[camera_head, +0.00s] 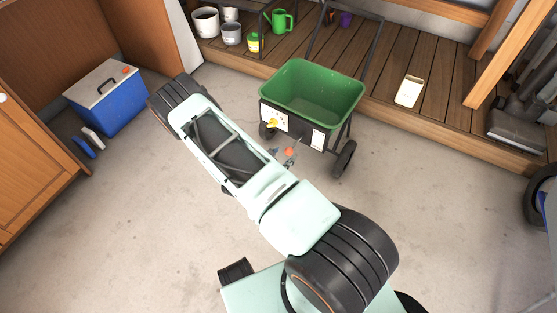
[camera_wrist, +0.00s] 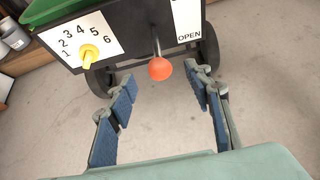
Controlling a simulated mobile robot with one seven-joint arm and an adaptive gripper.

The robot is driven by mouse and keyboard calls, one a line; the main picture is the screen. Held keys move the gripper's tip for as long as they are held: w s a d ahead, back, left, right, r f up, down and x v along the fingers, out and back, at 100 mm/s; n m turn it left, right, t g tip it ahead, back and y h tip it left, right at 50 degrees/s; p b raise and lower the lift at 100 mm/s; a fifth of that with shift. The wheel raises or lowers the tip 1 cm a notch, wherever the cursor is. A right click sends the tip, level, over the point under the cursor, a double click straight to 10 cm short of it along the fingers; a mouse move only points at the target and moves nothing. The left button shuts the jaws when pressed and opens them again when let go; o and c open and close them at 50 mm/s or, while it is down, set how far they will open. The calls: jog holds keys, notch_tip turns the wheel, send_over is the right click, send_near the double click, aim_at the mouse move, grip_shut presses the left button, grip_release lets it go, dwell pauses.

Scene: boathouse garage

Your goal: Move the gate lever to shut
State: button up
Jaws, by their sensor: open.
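The gate lever (camera_wrist: 159,68) is a dark rod with a round orange-red knob, at the front of the green spreader (camera_head: 312,92). In the wrist view the rod runs down left of a white label marked OPEN (camera_wrist: 189,37), with the knob below that word. The label's upper part is out of the wrist view. The knob also shows small in the head view (camera_head: 290,151). My gripper (camera_wrist: 165,82) is open, its blue-padded fingers spread either side of the space just below the knob. Nothing is between the pads. My arm hides most of the gripper in the head view.
A yellow dial (camera_wrist: 88,53) on a numbered plate is left of the lever. The spreader's black wheel (camera_head: 344,158) stands on the floor. A blue cooler (camera_head: 108,103) is at the left. A wooden deck (camera_head: 388,85) lies behind. The concrete floor around is mostly clear.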

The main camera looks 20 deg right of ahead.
aim_at(287, 153)
jog(key=shift+b+x, duration=1.35)
jog(key=shift+x, duration=1.4)
jog(key=shift+r, duration=0.1)
jog(key=c, duration=1)
